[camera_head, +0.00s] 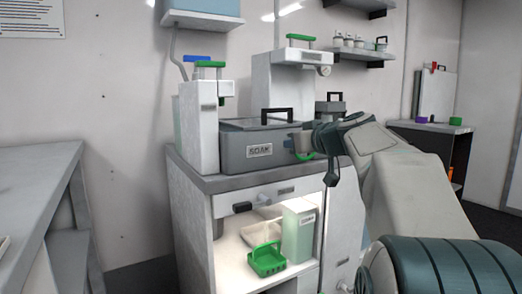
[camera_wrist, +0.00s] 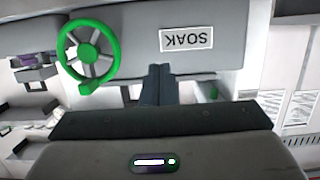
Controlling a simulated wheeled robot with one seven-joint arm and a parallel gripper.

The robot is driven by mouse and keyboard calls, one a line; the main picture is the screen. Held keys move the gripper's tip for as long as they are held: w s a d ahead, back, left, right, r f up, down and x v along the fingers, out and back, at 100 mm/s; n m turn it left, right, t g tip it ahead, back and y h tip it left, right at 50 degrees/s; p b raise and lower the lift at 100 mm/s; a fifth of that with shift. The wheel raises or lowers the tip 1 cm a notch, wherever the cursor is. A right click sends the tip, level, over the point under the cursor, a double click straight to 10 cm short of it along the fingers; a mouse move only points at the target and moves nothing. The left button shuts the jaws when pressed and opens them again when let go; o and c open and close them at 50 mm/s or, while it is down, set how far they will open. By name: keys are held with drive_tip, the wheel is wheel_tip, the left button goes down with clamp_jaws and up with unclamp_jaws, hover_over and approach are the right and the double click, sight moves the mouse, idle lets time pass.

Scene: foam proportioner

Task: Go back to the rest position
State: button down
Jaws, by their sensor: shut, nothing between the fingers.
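My gripper (camera_head: 299,141) is in front of the right end of a grey lidded box (camera_head: 240,150) labelled SOAK, on top of the cabinet. In the wrist view, its two dark fingers (camera_wrist: 157,72) are together with nothing between them. The label (camera_wrist: 187,39) shows upside down behind them. A green handwheel (camera_wrist: 88,54) with grey spokes is left of the fingers and apart from them. In the head view, a green curved piece (camera_head: 305,156) shows just below my gripper, mostly hidden by it. I cannot tell whether the fingertips touch the box.
The cabinet (camera_head: 190,220) has an open lit bay with a green basket (camera_head: 266,260) and a pale green container (camera_head: 298,232). White dispensers with green handles (camera_head: 211,64) stand behind and left of the box. A grey bench (camera_head: 35,180) is at left. Floor shows at right.

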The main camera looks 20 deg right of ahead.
drive_tip(key=s+a+r+m+g+p, duration=0.3)
drive_tip(key=s+a+g+p, duration=0.65)
drive_tip(key=p, duration=1.35)
drive_tip(key=s+a+r+g+h+p, duration=0.1)
drive_tip(key=s+a+r+p, duration=0.1)
drive_tip(key=s+p, duration=0.7)
drive_tip(key=s+a+r+g+h+p, duration=0.1)
drive_tip(key=s+r+h+p, duration=0.1)
drive_tip(key=s+p, duration=0.8)
drive_tip(key=shift+s+a+r+h, duration=0.3)
drive_tip(key=shift+s+a, duration=0.1)
drive_tip(key=shift+s, duration=0.3)
drive_tip(key=shift+g, duration=0.25)
